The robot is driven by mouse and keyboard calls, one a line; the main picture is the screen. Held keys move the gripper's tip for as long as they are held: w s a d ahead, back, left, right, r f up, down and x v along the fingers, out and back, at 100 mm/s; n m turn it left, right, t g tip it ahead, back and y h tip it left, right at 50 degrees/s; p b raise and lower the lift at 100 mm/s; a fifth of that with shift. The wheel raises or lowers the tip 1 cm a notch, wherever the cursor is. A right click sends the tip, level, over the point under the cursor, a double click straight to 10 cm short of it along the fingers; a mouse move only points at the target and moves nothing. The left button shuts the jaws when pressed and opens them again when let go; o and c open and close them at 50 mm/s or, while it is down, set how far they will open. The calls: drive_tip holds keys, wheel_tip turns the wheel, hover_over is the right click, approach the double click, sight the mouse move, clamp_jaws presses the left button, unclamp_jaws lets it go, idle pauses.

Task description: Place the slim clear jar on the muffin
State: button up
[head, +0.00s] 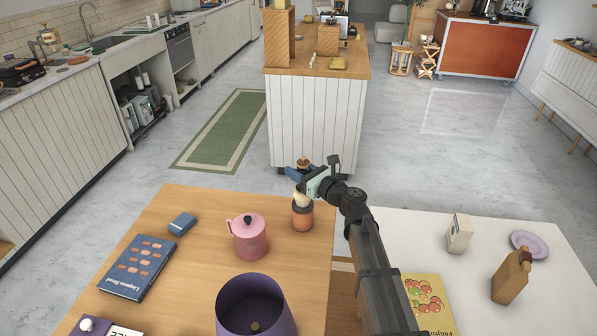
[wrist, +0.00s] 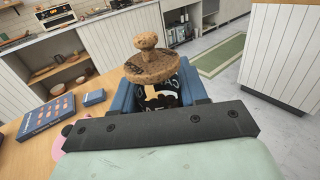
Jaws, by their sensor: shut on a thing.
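My gripper (head: 303,175) has its blue fingers closed around a jar with a knobbed cork stopper (wrist: 155,65). The jar's body (wrist: 165,95) shows dark with pale lettering between the fingers in the wrist view; its lower part is hidden there. In the head view the cork top (head: 304,161) sticks up above the fingers. Directly below the gripper, near the table's far right corner, stands a small orange-brown round thing (head: 302,218), perhaps the muffin. A pale patch shows between it and the gripper; I cannot tell whether jar and round thing touch.
On the wooden table (head: 195,268) are a pink lidded pot (head: 249,238), a purple pot (head: 255,300), a blue book (head: 140,266) and a small blue box (head: 182,224). A white table (head: 400,228) on the right holds a carton (head: 459,235) and a brown bottle-like object (head: 510,280).

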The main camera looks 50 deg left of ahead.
drive_tip(key=shift+f, duration=0.3)
drive_tip(key=shift+f, duration=0.1)
drive_tip(key=o, duration=1.1)
drive_tip(key=d, duration=0.4)
drive_tip(key=w+d, duration=0.1)
drive_tip(key=d, duration=0.3)
drive_tip(key=w+d, duration=0.1)
drive_tip(key=d, duration=0.3)
drive_tip(key=shift+a, duration=0.1)
